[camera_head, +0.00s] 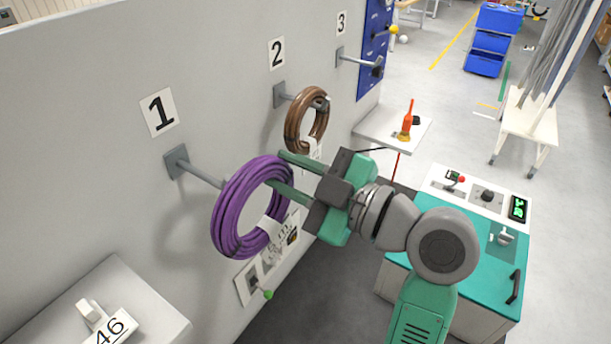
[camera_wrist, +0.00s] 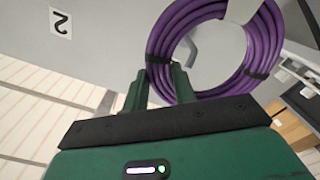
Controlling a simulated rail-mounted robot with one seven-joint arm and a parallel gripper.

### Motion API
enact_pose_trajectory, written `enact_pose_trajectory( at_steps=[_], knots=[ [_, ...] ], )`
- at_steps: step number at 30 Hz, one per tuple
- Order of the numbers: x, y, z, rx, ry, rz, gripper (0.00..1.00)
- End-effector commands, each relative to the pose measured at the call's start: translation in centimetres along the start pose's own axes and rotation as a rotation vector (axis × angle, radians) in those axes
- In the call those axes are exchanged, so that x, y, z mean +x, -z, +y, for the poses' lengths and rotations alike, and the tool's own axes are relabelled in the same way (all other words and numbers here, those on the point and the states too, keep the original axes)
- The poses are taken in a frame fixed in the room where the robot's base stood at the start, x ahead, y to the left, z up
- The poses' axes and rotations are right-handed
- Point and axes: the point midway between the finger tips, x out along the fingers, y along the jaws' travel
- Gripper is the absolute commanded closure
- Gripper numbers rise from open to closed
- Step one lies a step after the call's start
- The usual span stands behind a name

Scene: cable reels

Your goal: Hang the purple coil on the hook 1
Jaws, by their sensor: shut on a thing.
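The purple coil (camera_head: 228,208) hangs from my gripper (camera_head: 278,170), whose two green fingers are shut on its upper right part. In the wrist view the purple coil (camera_wrist: 163,40) is large, and my gripper (camera_wrist: 160,78) meets its lower left rim. Hook 1 (camera_head: 198,174) is a grey rod on a square wall plate, below the sign "1" (camera_head: 159,112). Its outer end is hidden behind the coil's upper left side in the head view. A grey bent piece (camera_wrist: 205,50) shows through the ring in the wrist view. I cannot tell whether the coil is around the hook.
A brown coil (camera_head: 293,128) hangs on hook 2 (camera_head: 281,95). Hook 3 (camera_head: 355,59) is empty. A wall box with a green knob (camera_head: 267,294) sits below the purple coil. A white block labelled "46" (camera_head: 110,328) stands at lower left. A teal-topped cabinet (camera_head: 465,262) is at right.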

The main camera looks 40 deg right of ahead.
Motion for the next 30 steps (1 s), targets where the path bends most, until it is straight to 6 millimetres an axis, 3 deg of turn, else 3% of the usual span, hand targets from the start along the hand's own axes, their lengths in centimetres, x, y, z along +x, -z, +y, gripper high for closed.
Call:
enact_pose_trajectory(
  at_steps=[28,30],
  knots=[
    [8.8,0.2,0.1,0.0,0.0,0.002,1.0],
    [8.8,-0.8,-0.6,0.0,-0.001,0.001,1.0]
  ],
)
